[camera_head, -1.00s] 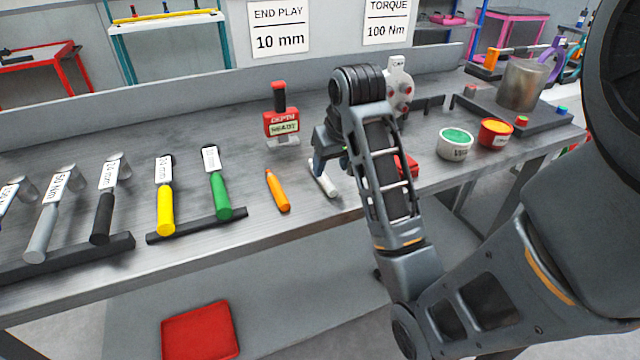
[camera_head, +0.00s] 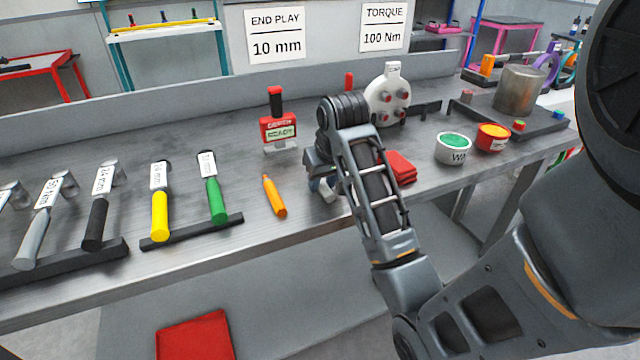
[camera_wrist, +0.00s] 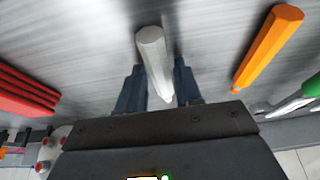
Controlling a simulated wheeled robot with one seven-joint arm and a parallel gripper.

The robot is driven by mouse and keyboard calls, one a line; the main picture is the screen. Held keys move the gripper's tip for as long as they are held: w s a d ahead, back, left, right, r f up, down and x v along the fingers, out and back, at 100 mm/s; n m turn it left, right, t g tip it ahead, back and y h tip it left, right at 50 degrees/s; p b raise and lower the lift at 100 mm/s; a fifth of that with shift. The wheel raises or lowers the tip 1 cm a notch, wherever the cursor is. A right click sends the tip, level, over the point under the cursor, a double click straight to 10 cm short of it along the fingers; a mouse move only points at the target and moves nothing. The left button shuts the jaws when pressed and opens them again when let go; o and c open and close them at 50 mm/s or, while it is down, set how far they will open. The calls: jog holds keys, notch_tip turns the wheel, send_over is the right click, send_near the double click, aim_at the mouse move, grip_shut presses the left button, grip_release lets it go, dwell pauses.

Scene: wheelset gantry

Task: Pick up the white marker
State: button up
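The white marker (camera_wrist: 153,55) lies on the grey metal bench. In the wrist view it sits between the two blue-grey fingers of my gripper (camera_wrist: 158,75), with a narrow gap visible on each side, so the gripper looks open around it. In the head view my gripper (camera_head: 321,178) is down close to the bench top, and only a small pale bit of the marker (camera_head: 329,193) shows beside the fingers.
An orange marker (camera_head: 274,196) lies left of my gripper, with a green-handled tool (camera_head: 217,199) beyond it. A red stack (camera_head: 402,168) is close on the right. A red depth gauge (camera_head: 278,128) stands behind.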

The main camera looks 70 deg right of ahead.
grip_shut()
jog(key=shift+r, duration=0.15)
